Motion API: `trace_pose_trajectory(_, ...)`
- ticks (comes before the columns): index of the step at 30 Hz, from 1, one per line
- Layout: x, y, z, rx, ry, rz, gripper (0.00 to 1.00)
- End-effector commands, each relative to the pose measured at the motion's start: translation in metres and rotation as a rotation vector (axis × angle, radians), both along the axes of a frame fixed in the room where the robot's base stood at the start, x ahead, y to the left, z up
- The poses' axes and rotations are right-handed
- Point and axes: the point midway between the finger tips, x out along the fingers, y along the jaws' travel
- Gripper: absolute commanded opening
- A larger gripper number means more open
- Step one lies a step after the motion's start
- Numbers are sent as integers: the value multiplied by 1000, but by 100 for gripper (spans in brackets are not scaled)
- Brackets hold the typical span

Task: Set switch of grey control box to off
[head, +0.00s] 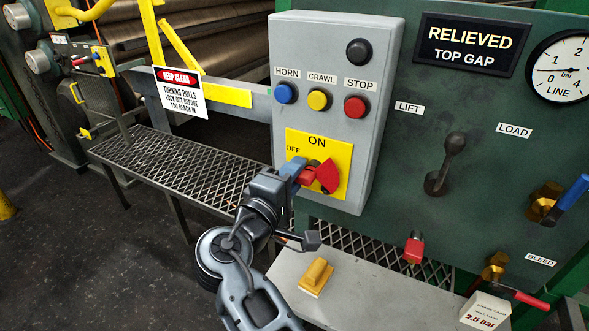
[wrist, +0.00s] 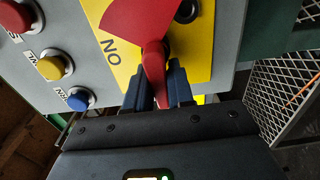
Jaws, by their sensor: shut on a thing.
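The grey control box (head: 325,50) stands left of the green panel in the head view. Its yellow plate (head: 342,158) carries ON at the top and OFF at the upper left. The red switch (head: 328,176) on this plate has a broad end toward the right and a narrow handle toward the left, below the OFF word. My gripper (head: 299,172) is shut on the narrow handle. In the wrist view the red switch (wrist: 152,62) runs down between the two blue fingers of my gripper (wrist: 157,90). The fingers hide part of the handle and plate.
Blue (head: 285,93), yellow (head: 319,99) and red (head: 356,106) buttons sit above the plate. The green panel (head: 405,125) has a dark lever (head: 453,150). Below, a grey ledge (head: 360,300) holds a yellow block (head: 315,276). A mesh walkway (head: 170,160) lies left.

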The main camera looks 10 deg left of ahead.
Motion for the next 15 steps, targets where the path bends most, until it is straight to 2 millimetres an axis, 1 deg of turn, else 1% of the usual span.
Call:
trace_pose_trajectory(14, -1, 1, -3, -12, 6, 3, 0)
trace_pose_trajectory(15, -1, 1, -3, -12, 6, 3, 26)
